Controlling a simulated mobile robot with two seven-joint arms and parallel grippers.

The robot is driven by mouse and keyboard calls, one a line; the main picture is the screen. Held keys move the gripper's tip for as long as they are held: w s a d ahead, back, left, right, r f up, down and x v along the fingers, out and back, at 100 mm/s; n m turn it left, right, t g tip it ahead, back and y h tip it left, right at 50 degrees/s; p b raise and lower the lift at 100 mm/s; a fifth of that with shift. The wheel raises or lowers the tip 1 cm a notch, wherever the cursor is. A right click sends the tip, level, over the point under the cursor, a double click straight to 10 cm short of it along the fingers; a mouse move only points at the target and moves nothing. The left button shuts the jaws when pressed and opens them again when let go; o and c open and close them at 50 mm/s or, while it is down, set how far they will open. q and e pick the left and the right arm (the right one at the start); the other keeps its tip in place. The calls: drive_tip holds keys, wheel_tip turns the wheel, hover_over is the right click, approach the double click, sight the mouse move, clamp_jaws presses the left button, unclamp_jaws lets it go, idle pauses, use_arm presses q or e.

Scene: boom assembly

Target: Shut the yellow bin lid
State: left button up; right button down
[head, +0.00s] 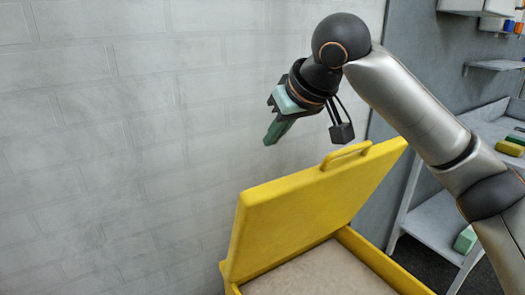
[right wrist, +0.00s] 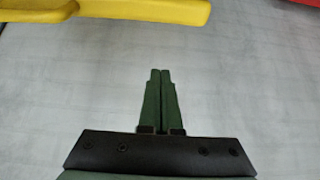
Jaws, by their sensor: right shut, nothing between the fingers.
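The yellow bin (head: 385,265) stands at the bottom of the head view against the pale wall. Its yellow lid (head: 300,208) is raised and tilted open, with a handle (head: 346,155) on its upper edge. A beige surface shows inside the bin. My right gripper (head: 268,142) is above and to the left of the lid's top edge, apart from it, with its green fingers pointing down and left. In the right wrist view the fingers (right wrist: 159,78) are together with nothing between them. A yellow part (right wrist: 150,12), likely the lid, shows at the top there. My left gripper is not in view.
A pale block wall (head: 120,150) fills the left and back. At right stands a grey shelf unit (head: 435,225) with yellow and green blocks (head: 510,145). A red thing (right wrist: 300,3) shows at the right wrist view's top right corner.

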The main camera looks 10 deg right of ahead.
drive_tip(key=w+f, duration=0.1)
drive_tip(key=f, duration=0.4)
drive_tip(key=w+a+f+b, duration=0.1)
drive_tip(key=f, duration=0.2)
drive_tip(key=shift+w+f, duration=0.25)
drive_tip(key=shift+w, duration=0.05)
drive_tip(key=shift+s+d+f, duration=0.15)
drive_tip(key=shift+s, duration=0.25)
drive_tip(key=shift+f, duration=0.1)
